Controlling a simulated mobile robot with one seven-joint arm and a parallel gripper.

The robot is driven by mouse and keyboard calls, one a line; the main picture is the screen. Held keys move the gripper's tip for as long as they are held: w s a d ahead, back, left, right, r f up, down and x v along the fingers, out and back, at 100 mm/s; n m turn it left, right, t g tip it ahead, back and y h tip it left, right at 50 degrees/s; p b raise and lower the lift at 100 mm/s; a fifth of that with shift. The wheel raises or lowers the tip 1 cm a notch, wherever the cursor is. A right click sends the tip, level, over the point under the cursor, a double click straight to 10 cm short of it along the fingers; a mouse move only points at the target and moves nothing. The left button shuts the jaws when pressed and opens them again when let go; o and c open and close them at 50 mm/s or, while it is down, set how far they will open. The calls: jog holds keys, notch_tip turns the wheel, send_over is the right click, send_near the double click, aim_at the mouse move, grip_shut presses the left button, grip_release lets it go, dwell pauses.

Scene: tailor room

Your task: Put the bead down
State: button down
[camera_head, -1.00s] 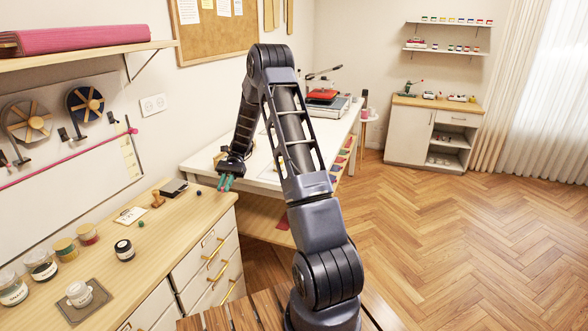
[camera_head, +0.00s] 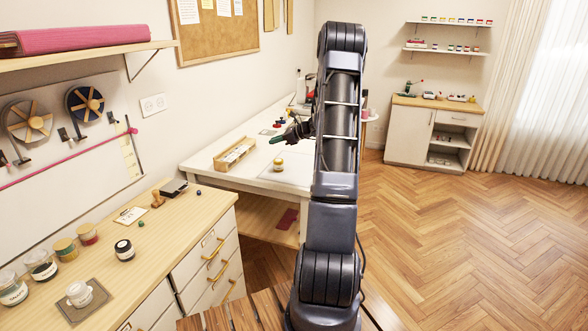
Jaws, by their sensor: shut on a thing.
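My gripper (camera_head: 277,139) has teal fingertips and points left over the white table (camera_head: 205,165). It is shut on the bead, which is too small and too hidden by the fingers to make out. A small dark blue bead (camera_head: 198,193) lies near the right edge of the wooden counter (camera_head: 190,225). A small green bead (camera_head: 141,224) lies farther left on the same counter.
A wooden box (camera_head: 235,154) and a small yellow-banded jar (camera_head: 278,164) stand on the white table. Small coloured items (camera_head: 279,122) lie behind the gripper. The counter holds a stamp (camera_head: 157,198), several jars and a cup (camera_head: 80,294).

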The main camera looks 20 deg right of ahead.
aim_at(303, 169)
jog(key=d+r+m+t+h, duration=0.3)
jog(key=d+m+t+h, duration=0.15)
jog(key=d, duration=0.95)
jog(key=shift+m+g, duration=0.25)
jog(key=f, duration=1.9)
jog(key=shift+w+d+f, duration=0.2)
jog(key=shift+w+d, duration=0.15)
jog(key=c, duration=1.8)
grip_release()
jog(key=shift+f, duration=0.1)
jog(key=o, duration=0.4)
jog(key=shift+o, duration=0.2)
